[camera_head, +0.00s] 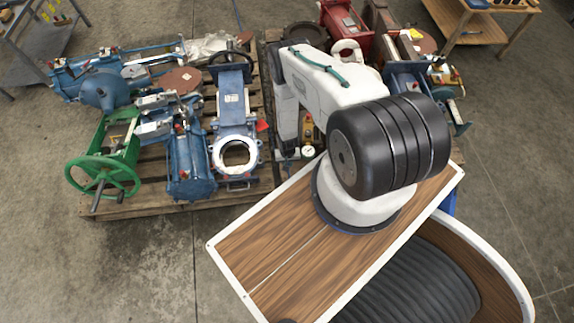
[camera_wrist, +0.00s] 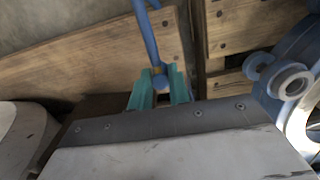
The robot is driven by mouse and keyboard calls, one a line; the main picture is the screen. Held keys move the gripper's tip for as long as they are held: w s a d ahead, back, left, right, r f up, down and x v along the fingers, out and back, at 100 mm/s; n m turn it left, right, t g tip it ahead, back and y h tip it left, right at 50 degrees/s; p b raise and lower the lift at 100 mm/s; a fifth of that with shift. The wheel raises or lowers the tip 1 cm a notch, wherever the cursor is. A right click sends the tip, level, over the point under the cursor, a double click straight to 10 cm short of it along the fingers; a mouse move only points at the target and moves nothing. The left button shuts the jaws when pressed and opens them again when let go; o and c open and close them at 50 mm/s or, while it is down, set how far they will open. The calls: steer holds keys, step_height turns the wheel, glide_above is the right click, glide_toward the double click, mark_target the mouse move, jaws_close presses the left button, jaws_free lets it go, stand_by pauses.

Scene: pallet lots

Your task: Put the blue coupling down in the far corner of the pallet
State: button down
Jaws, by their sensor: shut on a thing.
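My gripper (camera_wrist: 160,88) shows in the wrist view as two teal fingers, shut on a small blue piece, which I take for the blue coupling (camera_wrist: 161,82). A thin blue rod (camera_wrist: 148,35) rises above it in the picture; I cannot tell whether it is joined to it. Wooden pallet boards (camera_wrist: 95,62) lie beyond the fingers. In the head view my arm reaches down near the gap between a loaded left pallet (camera_head: 150,205) and a second load at the right. The gripper and the held piece are hidden there.
The left pallet carries several blue valves (camera_head: 232,110) and a green valve with a handwheel (camera_head: 102,177). Red machine parts (camera_head: 345,25) crowd the right load. A blue flanged part (camera_wrist: 292,85) lies right of the fingers. Workbenches (camera_head: 480,28) stand behind; the concrete floor at the left is clear.

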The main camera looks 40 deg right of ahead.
steer(key=shift+w+d+f, duration=0.15)
steer(key=shift+w+f, duration=0.05)
steer(key=shift+f, duration=0.45)
steer(key=shift+w+d+f, duration=0.15)
steer(key=shift+w+f, duration=0.05)
steer(key=shift+f, duration=0.85)
steer(key=c, duration=1.3)
jaws_free()
